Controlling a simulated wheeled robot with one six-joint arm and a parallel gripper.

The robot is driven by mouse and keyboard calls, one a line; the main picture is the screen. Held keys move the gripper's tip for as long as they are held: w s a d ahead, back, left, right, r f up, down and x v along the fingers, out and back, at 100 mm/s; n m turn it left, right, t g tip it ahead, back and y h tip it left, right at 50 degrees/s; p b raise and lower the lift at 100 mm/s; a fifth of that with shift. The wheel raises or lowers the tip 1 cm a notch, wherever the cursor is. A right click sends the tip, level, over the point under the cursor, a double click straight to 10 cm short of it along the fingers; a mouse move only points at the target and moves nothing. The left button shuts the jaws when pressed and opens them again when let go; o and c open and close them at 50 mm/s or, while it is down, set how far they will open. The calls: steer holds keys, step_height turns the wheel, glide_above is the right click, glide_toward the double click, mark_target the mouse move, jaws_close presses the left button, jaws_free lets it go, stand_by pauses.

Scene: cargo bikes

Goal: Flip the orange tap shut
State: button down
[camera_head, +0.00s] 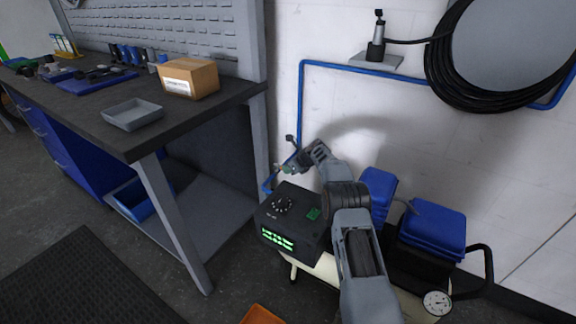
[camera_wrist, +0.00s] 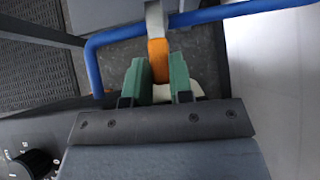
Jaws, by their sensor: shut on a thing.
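The orange tap (camera_wrist: 158,58) shows in the wrist view as an orange handle with a pale grey part beyond it, close to the blue pipe (camera_wrist: 215,14). My gripper (camera_wrist: 157,68) has its green fingers on either side of the orange handle and is shut on it. In the head view my gripper (camera_head: 288,168) is low at the wall, beside the bench's right end, where the blue pipe (camera_head: 301,105) comes down. I cannot make out the orange handle there.
A black machine with a green display (camera_head: 277,238) stands below my arm, with blue cases (camera_head: 433,222) to its right. The workbench (camera_head: 85,112) on the left carries a cardboard box (camera_head: 190,78) and a grey tray (camera_head: 132,114). A coiled black hose (camera_head: 440,75) hangs at upper right.

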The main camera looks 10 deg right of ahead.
steer(key=shift+w+d+n, duration=0.15)
steer(key=shift+n, duration=0.15)
steer(key=c, duration=1)
jaws_free()
steer(key=p+v, duration=0.4)
steer(key=v, duration=0.9)
steer(key=shift+d+r, duration=0.3)
steer(key=shift+d, duration=0.1)
